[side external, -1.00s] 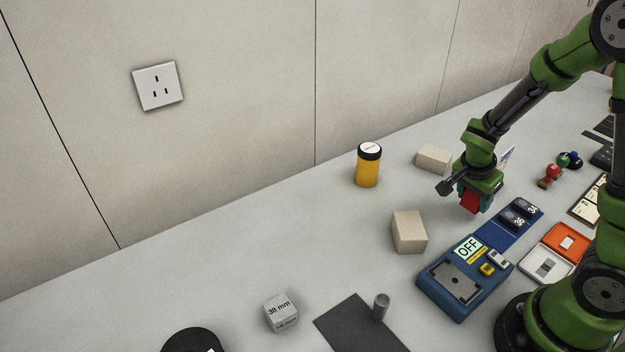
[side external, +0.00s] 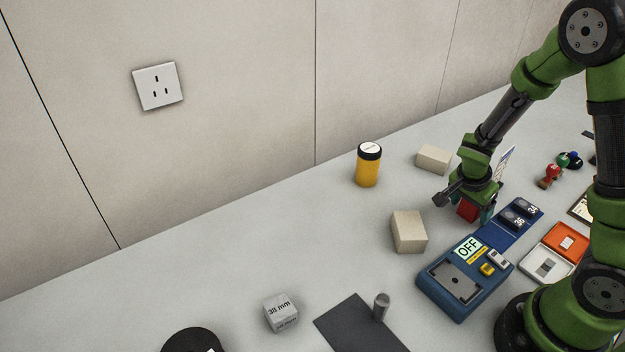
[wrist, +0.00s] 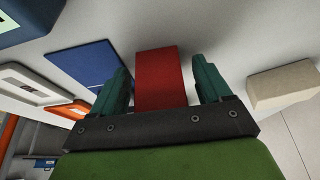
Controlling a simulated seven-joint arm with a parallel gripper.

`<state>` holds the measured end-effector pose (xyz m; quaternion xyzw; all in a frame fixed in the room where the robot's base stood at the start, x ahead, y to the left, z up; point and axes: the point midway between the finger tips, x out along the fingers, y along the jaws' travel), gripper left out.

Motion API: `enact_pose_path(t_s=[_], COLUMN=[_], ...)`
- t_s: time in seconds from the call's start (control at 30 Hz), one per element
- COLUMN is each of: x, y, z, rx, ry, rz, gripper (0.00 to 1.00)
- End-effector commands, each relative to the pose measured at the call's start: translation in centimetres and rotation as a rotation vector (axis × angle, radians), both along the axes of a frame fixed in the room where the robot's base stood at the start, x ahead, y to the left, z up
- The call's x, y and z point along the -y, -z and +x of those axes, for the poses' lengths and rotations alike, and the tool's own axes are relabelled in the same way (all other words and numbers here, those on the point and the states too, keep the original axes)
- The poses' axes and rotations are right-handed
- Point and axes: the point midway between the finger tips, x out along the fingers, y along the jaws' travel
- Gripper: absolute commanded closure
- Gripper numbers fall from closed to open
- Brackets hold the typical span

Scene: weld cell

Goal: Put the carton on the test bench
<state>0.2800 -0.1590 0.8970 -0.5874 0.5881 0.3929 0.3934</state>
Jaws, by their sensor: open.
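A red box (side external: 467,210), the only thing that I take for the carton, is by the grey table's blue gear. It also shows in the wrist view (wrist: 160,80), between my two teal fingers. My gripper (side external: 473,212) is low and open around it, with a narrow gap beside the box at each finger in the wrist view (wrist: 161,78). The fingers partly hide the box in the side view. The blue unit (side external: 440,284) with an OFF display and grey plate, probably the test bench, stands to the front left of my gripper.
Beige blocks stand left of my gripper (side external: 408,232) and behind it (side external: 433,159). A yellow canister (side external: 368,165) is farther left. A blue panel with dark knobs (side external: 520,213) and an orange-and-white case (side external: 556,252) lie to the right.

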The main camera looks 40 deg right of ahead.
Motion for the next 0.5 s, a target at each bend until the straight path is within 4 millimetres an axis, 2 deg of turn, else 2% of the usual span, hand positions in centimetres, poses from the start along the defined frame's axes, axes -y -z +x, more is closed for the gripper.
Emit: enact_pose_path(t_s=[0.17,0.5], x=[-0.4,-3.0], y=[-1.2,-7.4], z=[0.1,0.2], rx=[0.005,0.008], ry=[-0.002,-0.003], rz=[-0.001,0.000], gripper=[0.23,0.23])
